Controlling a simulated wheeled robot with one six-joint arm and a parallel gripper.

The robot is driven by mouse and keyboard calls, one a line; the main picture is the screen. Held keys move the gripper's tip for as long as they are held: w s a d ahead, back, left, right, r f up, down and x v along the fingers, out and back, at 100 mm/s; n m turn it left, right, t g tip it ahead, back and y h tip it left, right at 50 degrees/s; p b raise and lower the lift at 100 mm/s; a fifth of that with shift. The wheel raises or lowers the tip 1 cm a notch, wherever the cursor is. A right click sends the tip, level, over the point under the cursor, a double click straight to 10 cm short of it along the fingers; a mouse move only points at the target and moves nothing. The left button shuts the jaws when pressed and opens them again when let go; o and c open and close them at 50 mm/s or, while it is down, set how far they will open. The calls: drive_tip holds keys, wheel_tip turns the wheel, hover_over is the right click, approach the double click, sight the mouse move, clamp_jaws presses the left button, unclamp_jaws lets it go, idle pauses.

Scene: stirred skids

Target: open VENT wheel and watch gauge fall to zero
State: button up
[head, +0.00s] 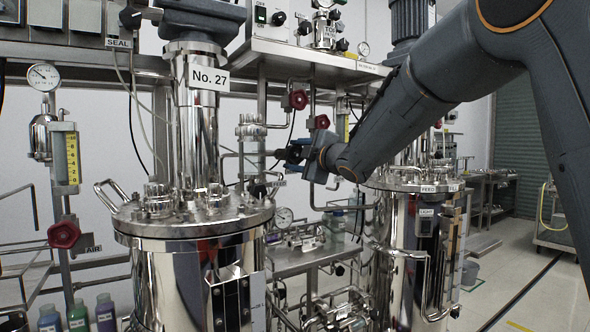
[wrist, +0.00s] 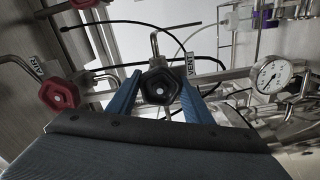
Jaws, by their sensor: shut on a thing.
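A black lobed handwheel (wrist: 160,87) sits between the two blue fingers of my gripper (wrist: 159,92) in the wrist view. A small tag beside it is turned on its side and seems to read VENT. My gripper (head: 292,155) is shut on this wheel, which is mostly hidden by the fingers in the head view. A round white pressure gauge (wrist: 273,77) is right of the wheel in the wrist view, turned on its side. Its needle shows, but the reading is too small to tell.
A red handwheel (wrist: 58,93) with an AIR tag is left of my gripper in the wrist view. The steel vessel No. 27 (head: 190,250) stands at front left.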

drive_tip(key=n+b, duration=0.5)
drive_tip(key=b, duration=0.1)
drive_tip(key=shift+f+n, duration=0.15)
drive_tip(key=shift+n, duration=0.25)
drive_tip(key=n+b, duration=0.8)
drive_tip(key=n, duration=0.1)
drive_tip(key=n+b, duration=0.3)
drive_tip(key=n, duration=0.1)
drive_tip(key=shift+n, duration=0.3)
drive_tip(key=o, duration=1)
